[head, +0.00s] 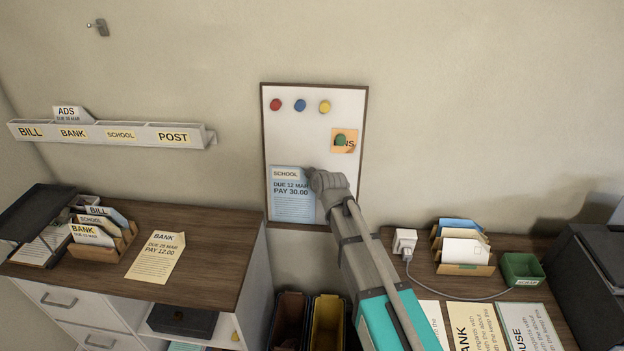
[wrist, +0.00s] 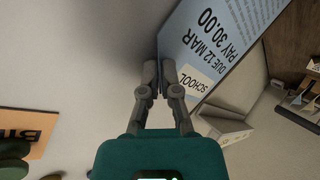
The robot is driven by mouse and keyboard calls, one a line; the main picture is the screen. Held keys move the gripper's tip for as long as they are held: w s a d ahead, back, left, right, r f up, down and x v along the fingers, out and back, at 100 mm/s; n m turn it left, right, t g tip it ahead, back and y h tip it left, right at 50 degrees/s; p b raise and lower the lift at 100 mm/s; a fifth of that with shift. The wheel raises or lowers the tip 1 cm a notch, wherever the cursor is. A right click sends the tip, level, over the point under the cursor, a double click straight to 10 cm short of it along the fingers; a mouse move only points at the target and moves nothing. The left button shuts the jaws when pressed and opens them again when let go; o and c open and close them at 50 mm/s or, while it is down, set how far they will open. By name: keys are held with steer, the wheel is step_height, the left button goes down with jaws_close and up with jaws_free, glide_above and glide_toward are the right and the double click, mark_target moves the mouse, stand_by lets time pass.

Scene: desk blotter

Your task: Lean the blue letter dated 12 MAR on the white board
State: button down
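The blue letter (head: 292,207) has a SCHOOL label and reads DUE 12 MAR, PAY 30.00. It is upright in front of the lower left part of the white board (head: 312,135), which hangs on the wall. My gripper (head: 308,174) is at the letter's upper right edge. In the wrist view my gripper (wrist: 160,65) has its fingertips close together on the edge of the blue letter (wrist: 225,40). The fingers hide a bit of that edge. I cannot tell whether the letter's back touches the board.
The board carries red, blue and yellow magnets and an orange note (head: 347,146) under a green magnet. Left is a cabinet (head: 205,235) with a BANK letter (head: 155,258) and a letter sorter (head: 97,250). Right is a desk with a charger (head: 404,241). Bins (head: 327,322) stand below.

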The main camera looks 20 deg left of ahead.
steer(key=c, duration=0.7)
jaws_free()
steer(key=shift+s, duration=0.1)
steer(key=shift+s+d+r+p, duration=0.25)
steer(key=shift+s+r+p, duration=0.6)
steer(key=shift+s, duration=0.15)
steer(key=shift+s+d+r+p, duration=0.2)
steer(key=shift+s+r+p, duration=0.65)
steer(key=shift+s, duration=0.2)
steer(key=shift+s+d+r+p, duration=0.25)
steer(key=shift+s+r+p, duration=0.6)
steer(key=shift+s, duration=0.15)
